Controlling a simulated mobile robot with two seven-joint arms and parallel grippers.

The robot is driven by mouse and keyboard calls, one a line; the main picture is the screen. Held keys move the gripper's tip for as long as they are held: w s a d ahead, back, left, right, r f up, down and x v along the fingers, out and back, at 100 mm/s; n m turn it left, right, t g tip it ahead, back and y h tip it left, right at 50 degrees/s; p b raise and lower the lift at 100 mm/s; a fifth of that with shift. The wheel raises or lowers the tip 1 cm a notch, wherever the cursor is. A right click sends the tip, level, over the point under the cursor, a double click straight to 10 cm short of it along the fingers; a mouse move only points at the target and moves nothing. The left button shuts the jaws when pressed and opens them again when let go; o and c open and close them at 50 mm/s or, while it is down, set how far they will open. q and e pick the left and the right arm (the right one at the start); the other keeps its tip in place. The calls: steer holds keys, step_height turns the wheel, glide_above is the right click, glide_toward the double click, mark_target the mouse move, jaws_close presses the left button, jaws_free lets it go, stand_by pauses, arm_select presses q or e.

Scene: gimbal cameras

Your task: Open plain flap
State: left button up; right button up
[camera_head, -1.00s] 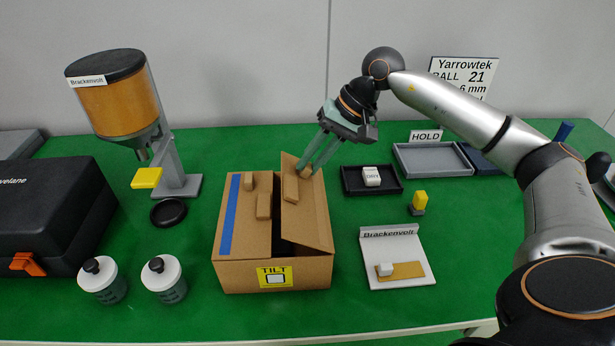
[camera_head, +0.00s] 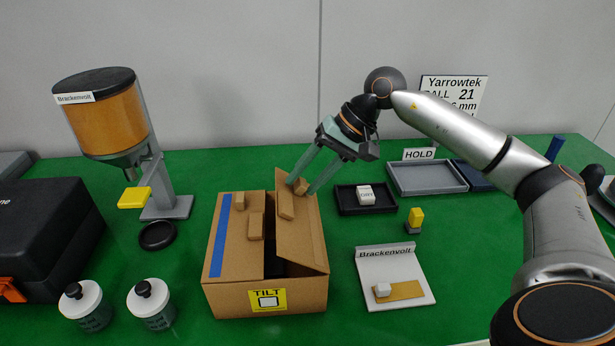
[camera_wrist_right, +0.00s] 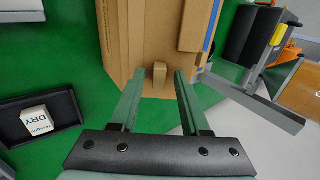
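The plain flap (camera_head: 306,238) is the right flap of a cardboard box (camera_head: 225,293). It stands partly raised and tilted, with a dark gap along its left edge. My right gripper (camera_head: 303,186) is at the flap's far end with its fingers apart. In the right wrist view a small cardboard tab (camera_wrist_right: 159,73) lies between the two spread fingers, with room on both sides. The left flap (camera_head: 236,238), with a blue tape stripe, lies flat and closed. My left gripper is not in view.
A dark tray with a white DRY block (camera_head: 366,195) stands right of the box. A grey HOLD tray (camera_head: 428,191) is behind it. A hopper (camera_head: 118,118), two jars (camera_head: 152,304) and a black case (camera_head: 45,235) stand left. A white Brackenvolt stand (camera_head: 395,300) is front right.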

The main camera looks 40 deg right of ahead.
steer(key=v, duration=1.2)
steer(key=shift+s+d+r+p, duration=0.1)
steer(key=shift+r+p, duration=0.1)
steer(key=shift+p, duration=0.1)
